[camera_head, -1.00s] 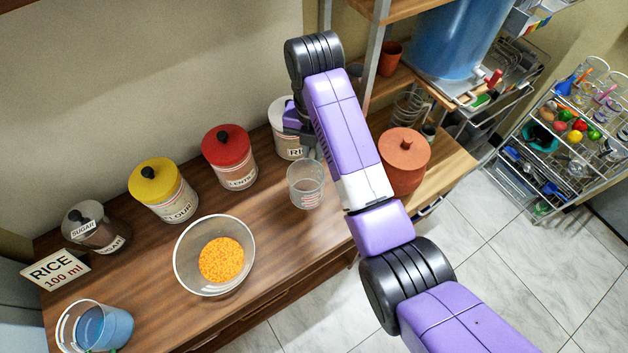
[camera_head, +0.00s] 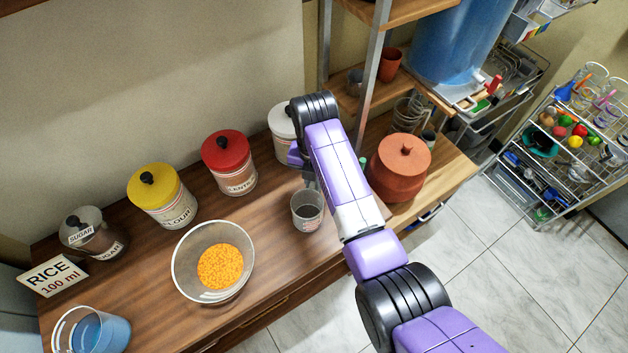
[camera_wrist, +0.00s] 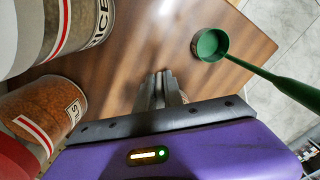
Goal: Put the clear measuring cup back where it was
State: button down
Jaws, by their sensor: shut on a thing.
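The clear measuring cup (camera_head: 308,213), with red markings, is at the middle of the wooden counter, right of the glass bowl, in the head view. My gripper (camera_head: 305,181) is at its far rim side, pointing down, partly behind my arm. In the wrist view its fingers (camera_wrist: 162,90) are close together, and I cannot make out the cup there. I take the gripper as shut on the cup's rim. I cannot tell whether the cup's base touches the counter.
Along the wall stand the white rice canister (camera_head: 282,122), red lentils canister (camera_head: 228,162), yellow flour canister (camera_head: 163,195) and sugar jar (camera_head: 92,235). The glass bowl (camera_head: 190,288) holds orange grains. A terracotta pot (camera_head: 402,170) stands right. A green scoop (camera_wrist: 212,46) shows in the wrist view.

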jog(key=shift+f, duration=0.1)
jog(key=c, duration=1.5)
grip_release()
jog(key=shift+o, duration=0.2)
notch_tip(320, 180, up, 11)
jog(key=shift+r+p, duration=0.15)
jog(key=shift+p, duration=0.25)
jog(key=shift+r+p, duration=0.5)
